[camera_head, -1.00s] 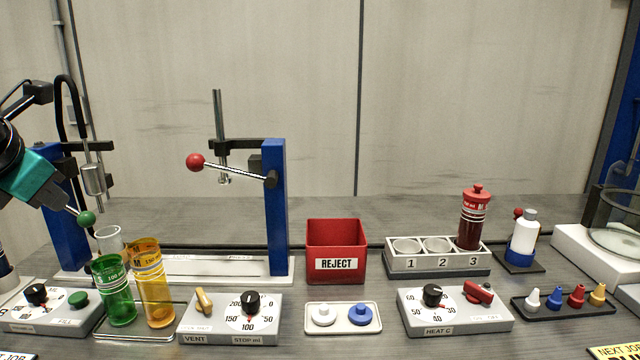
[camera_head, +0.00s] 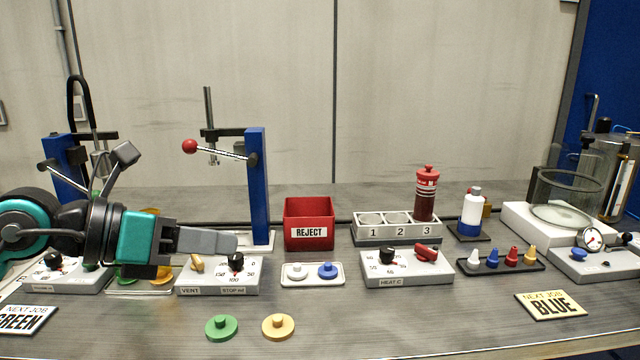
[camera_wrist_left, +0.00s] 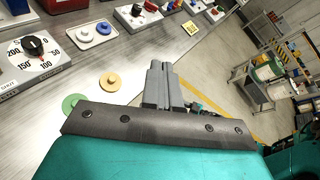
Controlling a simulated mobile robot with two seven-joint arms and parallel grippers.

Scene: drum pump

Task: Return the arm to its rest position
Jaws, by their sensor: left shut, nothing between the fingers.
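My left gripper (camera_head: 222,242) reaches in from the left in the head view, its grey fingers closed together and empty. My right gripper is not in view.
A red reject bin (camera_head: 310,225), a heat box (camera_head: 406,270) and a numbered rack (camera_head: 397,232) stand to the right. Green (camera_head: 221,327) and yellow (camera_head: 278,326) caps lie near the front. The bench between them and the blue sign (camera_head: 552,305) is clear.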

